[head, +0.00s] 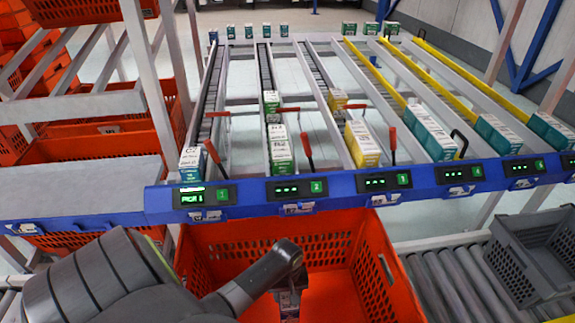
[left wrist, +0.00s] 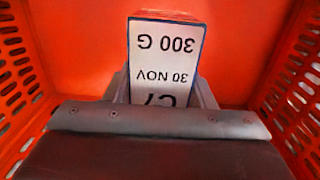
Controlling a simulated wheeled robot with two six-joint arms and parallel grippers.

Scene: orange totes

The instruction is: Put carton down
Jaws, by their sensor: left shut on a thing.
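The carton (left wrist: 165,62) is a small box with a white printed face and blue edges. The left wrist view shows it between the jaws of my left gripper (left wrist: 162,92), which is shut on it. In the head view my left arm reaches over the orange tote (head: 345,250), and the gripper (head: 288,292) points down inside it. The carton is mostly hidden behind the gripper there. The tote's perforated walls stand on both sides of the carton in the left wrist view. I cannot tell whether the carton touches the tote floor. My right gripper is not in view.
A blue rail (head: 340,188) with lit displays runs behind the tote. Sloped lanes above it hold several cartons, such as a yellow one (head: 362,144). A grey crate (head: 540,250) sits on rollers at the right. Orange totes (head: 95,150) stand at the left.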

